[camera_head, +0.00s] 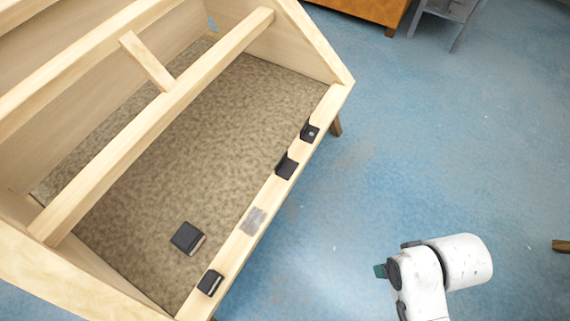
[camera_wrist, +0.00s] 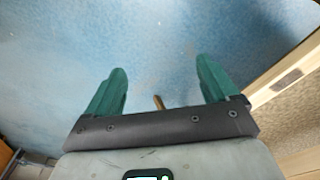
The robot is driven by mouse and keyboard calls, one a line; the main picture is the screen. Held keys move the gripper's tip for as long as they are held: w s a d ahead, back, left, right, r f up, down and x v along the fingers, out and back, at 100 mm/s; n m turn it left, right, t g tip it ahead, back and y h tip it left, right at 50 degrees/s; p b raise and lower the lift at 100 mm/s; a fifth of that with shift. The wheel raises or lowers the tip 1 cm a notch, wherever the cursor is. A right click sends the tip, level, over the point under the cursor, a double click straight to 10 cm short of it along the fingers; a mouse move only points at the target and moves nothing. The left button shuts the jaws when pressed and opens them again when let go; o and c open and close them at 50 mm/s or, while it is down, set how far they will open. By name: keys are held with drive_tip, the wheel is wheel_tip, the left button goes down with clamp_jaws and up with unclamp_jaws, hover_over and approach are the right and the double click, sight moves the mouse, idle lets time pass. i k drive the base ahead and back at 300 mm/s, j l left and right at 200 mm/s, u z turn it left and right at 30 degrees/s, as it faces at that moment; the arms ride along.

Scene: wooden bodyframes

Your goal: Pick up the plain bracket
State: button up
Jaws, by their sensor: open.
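Several small black pieces that look like brackets are in the head view. One bracket (camera_head: 287,166) on the frame's front rail looks plain, with no mark that I can see. Another bracket (camera_head: 310,132) further along the rail shows a small pale dot. A third black piece (camera_head: 210,283) is at the rail's near end. A black block-like piece (camera_head: 187,238) lies on the brown panel inside the frame. My gripper (camera_head: 380,271) is out over the blue floor, right of the frame and apart from all of them. In the wrist view its teal fingers (camera_wrist: 161,85) are spread and empty.
The wooden frame (camera_head: 150,122) fills the left side, with raised beams and a brown speckled panel (camera_head: 245,110). A grey patch (camera_head: 253,221) marks the front rail. Open blue floor (camera_head: 445,130) lies to the right. An orange-brown cabinet (camera_head: 368,8) stands at the top.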

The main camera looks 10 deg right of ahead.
sight(285, 169)
drive_tip(key=i+l, duration=0.25)
drive_tip(key=l, duration=0.15)
drive_tip(key=i+l, duration=0.45)
drive_tip(key=l, duration=0.3)
drive_tip(key=u, duration=0.4)
drive_tip(key=l+u, duration=0.15)
drive_tip(key=u, duration=0.25)
drive_tip(key=i+l+u, duration=0.1)
drive_tip(key=u, duration=0.3)
drive_tip(key=l+u, duration=0.1)
drive_tip(key=u, duration=0.3)
